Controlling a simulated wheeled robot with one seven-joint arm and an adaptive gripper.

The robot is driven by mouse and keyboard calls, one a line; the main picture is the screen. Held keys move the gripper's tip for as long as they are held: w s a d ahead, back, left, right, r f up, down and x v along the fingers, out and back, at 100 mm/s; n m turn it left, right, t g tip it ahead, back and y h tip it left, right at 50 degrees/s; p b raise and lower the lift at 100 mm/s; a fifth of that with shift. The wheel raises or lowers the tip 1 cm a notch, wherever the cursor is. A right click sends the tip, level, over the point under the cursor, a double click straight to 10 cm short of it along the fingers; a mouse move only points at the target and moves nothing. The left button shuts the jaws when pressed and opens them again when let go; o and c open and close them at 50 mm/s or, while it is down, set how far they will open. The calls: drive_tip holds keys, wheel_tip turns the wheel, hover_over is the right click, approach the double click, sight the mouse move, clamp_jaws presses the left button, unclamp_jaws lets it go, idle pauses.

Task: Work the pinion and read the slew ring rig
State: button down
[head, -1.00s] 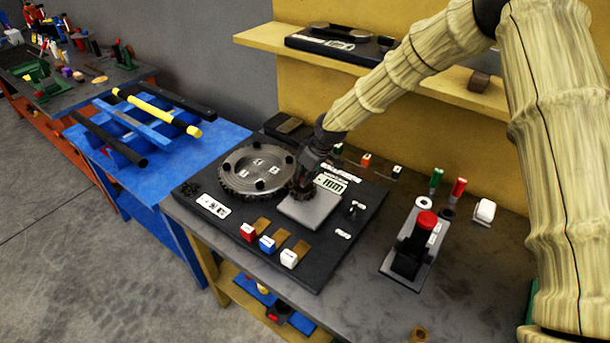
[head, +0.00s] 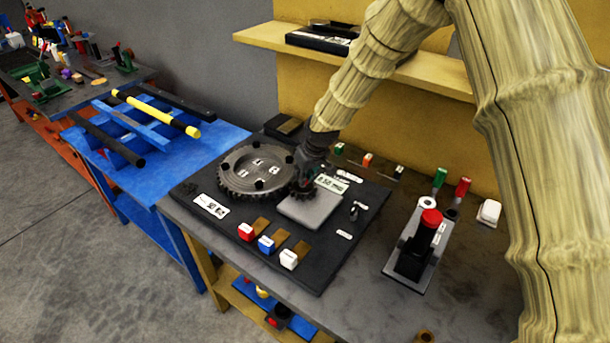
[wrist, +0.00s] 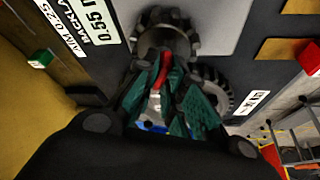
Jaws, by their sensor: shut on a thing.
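The slew ring (head: 232,178) is a large grey toothed wheel with black bolts, lying flat on the rig's black base plate (head: 330,255). The small dark pinion (head: 301,194) is at its right edge; the wrist view shows the pinion (wrist: 166,32) and part of the ring's teeth (wrist: 219,82) close beside it. My gripper (head: 308,176) points down over the pinion and is shut on it. In the wrist view a red piece (wrist: 163,70) shows between the teal fingers; the exact grip point is hidden. A backlash display (wrist: 98,20) seems to read 0.55, with its end cut off.
Red, blue and white blocks (head: 267,243) sit along the plate's front. A red-button box (head: 413,258) stands to the right, with green and red upright pieces (head: 451,184) behind it. A yellow shelf (head: 420,75) overhangs the back. A blue bench (head: 150,165) adjoins left.

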drive_tip(key=c, duration=1.5)
unclamp_jaws()
drive_tip(key=shift+r, duration=0.1)
drive_tip(key=v, duration=1.2)
